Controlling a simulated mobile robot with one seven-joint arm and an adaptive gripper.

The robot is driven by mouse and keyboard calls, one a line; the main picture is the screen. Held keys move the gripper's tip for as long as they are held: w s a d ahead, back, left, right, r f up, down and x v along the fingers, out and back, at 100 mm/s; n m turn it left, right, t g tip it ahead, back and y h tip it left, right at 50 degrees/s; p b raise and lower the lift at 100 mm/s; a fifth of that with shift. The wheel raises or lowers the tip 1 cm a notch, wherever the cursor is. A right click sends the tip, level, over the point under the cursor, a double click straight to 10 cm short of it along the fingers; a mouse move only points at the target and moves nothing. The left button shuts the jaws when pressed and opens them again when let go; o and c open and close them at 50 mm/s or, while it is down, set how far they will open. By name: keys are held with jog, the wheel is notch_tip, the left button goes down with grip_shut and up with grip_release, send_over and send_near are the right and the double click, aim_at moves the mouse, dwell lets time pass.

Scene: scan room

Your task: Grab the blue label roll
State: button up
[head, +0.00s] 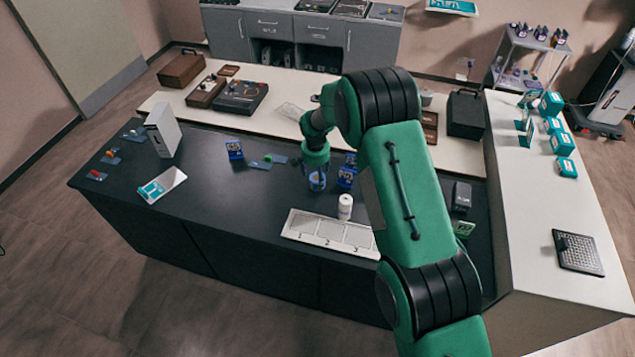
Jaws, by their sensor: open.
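I cannot tell whether this patch is the blue label roll or part of something behind. A white cylinder (345,207) stands to the lower right of the gripper. No blue roll can be made out clearly.
A white board (301,223) with numbered areas lies at the counter's front edge. A white upright box (163,130) and a teal-and-white card (162,185) are at left.

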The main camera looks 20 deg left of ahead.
aim_at(317, 178)
jog(key=shift+w+f, duration=0.15)
jog(key=shift+f, duration=0.7)
jog(key=shift+w+f, duration=0.1)
jog(key=shift+f, duration=0.75)
jog(key=c, duration=1.3)
